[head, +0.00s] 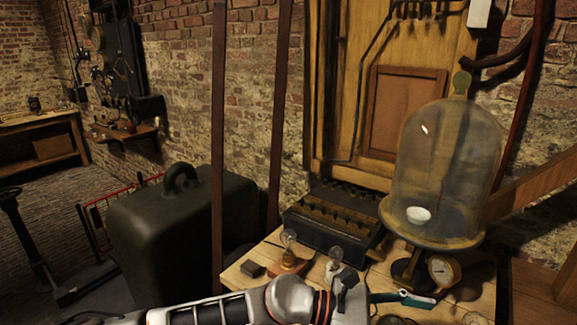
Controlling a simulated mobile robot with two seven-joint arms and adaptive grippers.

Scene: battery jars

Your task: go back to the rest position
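My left arm comes in along the bottom from the left, over the front of the wooden bench (245,284). My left gripper (350,290) is at its end, near the bottom middle; its fingers are too small and overlapped to show whether they are open or shut. A teal and metal item (405,298) lies just right of it; I cannot tell whether they touch. My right gripper is not in view. A large glass bell jar (445,160) stands on a round stand at the right, with a white bowl (418,215) inside.
A small glass bulb on a wooden base (288,263), a black block (252,268) and a brass gauge (442,270) sit on the bench. A dark box with rows of terminals (335,225) is behind. A dark green case (170,235) and two upright posts (218,150) stand left.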

